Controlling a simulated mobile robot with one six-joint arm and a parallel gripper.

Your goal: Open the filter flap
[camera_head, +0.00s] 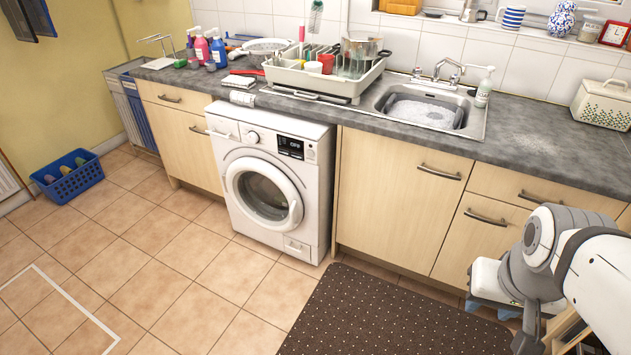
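The white washing machine (232,200) stands under the counter, left of the middle. The filter flap (297,246) is a small panel at the lower right of its front, below the round door (264,190). The flap looks closed and flush with the front, though it is small here. The round door is shut. My arm shows at the right edge, well to the right of the machine.
A dark dotted mat (385,318) lies on the tiled floor in front of the cabinets (400,200), right of the machine. A blue basket (68,175) is at the far left. The floor directly before the machine is clear.

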